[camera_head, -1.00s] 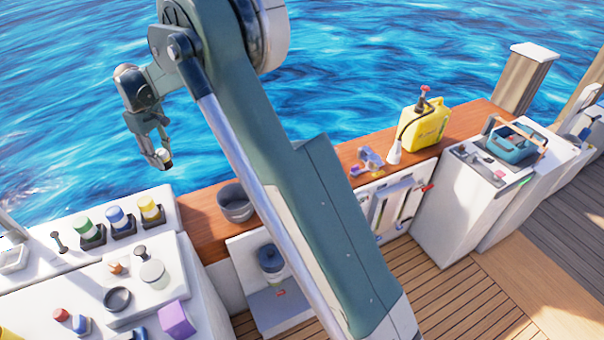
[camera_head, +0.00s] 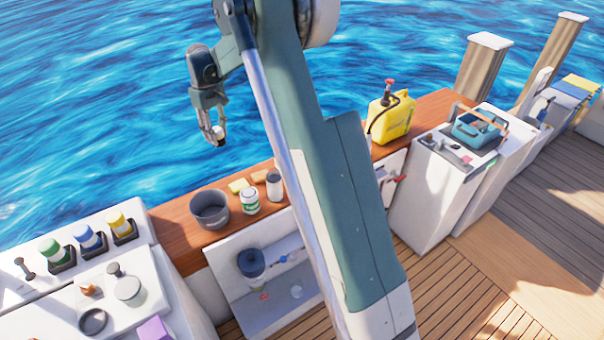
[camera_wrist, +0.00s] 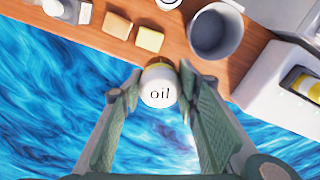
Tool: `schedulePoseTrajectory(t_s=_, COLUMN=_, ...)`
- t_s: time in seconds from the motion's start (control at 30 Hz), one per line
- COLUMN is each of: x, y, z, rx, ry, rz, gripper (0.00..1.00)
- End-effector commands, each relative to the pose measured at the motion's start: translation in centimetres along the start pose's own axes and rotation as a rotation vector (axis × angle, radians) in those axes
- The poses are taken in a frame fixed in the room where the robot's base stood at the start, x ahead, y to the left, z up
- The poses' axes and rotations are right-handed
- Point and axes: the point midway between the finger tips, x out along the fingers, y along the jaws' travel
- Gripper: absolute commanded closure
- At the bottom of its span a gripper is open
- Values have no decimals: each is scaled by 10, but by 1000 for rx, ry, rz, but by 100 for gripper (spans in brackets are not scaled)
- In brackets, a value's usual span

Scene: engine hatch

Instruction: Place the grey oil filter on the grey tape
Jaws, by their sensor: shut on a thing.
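My gripper (camera_head: 216,138) is shut on a small pale oil filter (camera_wrist: 158,92) and holds it in the air over the water, beyond the wooden ledge. In the wrist view its white end reads "oil" and a yellow band shows at its far edge; no grey shows on it. The gripper's fingers (camera_wrist: 159,78) stand on both sides of it. A dark grey ring (camera_head: 93,321) lies on the white bench at lower left; I cannot tell whether it is the grey tape.
On the wooden ledge (camera_head: 176,233) stand a grey pot (camera_head: 210,210), a white jar (camera_head: 250,200) and yellowish blocks (camera_wrist: 117,26). Green, blue and yellow filters (camera_head: 122,226) sit in black holders at left. A yellow can (camera_head: 391,115) is at right.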

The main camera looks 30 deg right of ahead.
Motion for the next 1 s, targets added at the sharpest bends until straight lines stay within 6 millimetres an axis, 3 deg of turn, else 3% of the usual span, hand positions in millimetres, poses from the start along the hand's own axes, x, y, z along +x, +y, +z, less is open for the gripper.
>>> schedulePoseTrajectory(t_s=0.1, x=0, y=36, z=21, rx=45, ry=0, rz=0, gripper=84)
schedulePoseTrajectory(t_s=0.6, x=1, y=167, z=119, rx=225, ry=0, rz=0, gripper=84)
schedulePoseTrajectory(t_s=0.8, x=1, y=210, z=161, rx=292, ry=0, rz=0, gripper=84)
schedulePoseTrajectory(t_s=1.0, x=1, y=241, z=194, rx=342, ry=0, rz=0, gripper=84)
